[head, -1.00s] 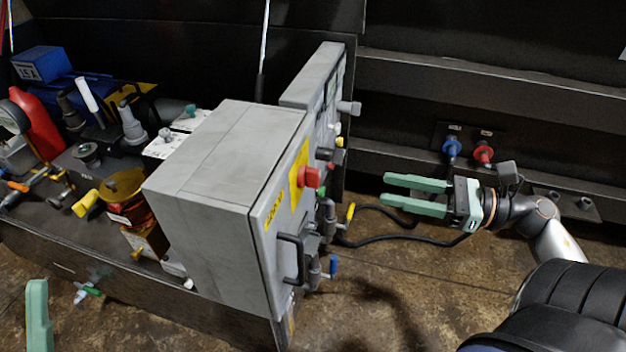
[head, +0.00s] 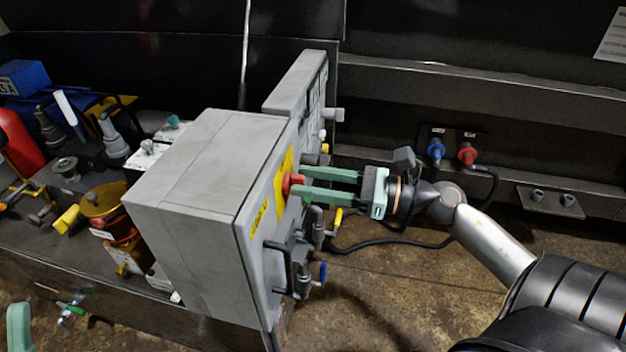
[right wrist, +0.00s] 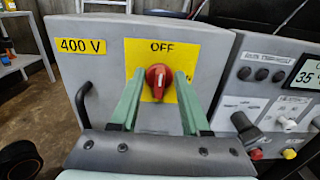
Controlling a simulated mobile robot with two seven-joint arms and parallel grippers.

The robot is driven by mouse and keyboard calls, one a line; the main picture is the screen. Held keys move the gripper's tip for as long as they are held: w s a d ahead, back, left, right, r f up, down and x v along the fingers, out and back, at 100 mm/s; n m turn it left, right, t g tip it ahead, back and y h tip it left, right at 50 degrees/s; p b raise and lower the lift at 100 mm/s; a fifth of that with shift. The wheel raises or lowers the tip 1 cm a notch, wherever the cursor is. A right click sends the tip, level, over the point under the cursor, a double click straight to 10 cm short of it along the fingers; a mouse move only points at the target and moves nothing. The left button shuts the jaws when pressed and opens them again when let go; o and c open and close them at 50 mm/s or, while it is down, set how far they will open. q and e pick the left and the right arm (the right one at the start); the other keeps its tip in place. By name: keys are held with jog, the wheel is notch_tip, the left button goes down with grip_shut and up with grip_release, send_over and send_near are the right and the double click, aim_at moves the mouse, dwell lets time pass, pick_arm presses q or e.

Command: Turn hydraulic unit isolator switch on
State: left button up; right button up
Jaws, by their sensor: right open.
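The isolator switch is a red rotary knob (right wrist: 158,82) on a yellow plate (right wrist: 178,52) marked OFF at the top, in the right wrist view. A white mark shows on the knob. The knob also shows in the head view (head: 292,184) on the side of the grey cabinet (head: 190,170). My right gripper (head: 305,184) is open, its green fingers pointing at the knob. In the right wrist view its fingers (right wrist: 160,95) stand on either side of the knob; I cannot tell whether they touch it. A green fingertip of my left gripper (head: 18,328) shows at the lower left.
A black handle (right wrist: 82,100) sticks out left of the yellow plate, under a 400 V label (right wrist: 80,46). A control panel (right wrist: 275,85) with buttons and a display stands to the right. Yellow and blue valve levers (head: 323,272) project below the knob. Hydraulic parts crowd the left.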

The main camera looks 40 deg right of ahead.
jog(key=shift+c, duration=0.3)
grip_shut()
dwell(0.4)
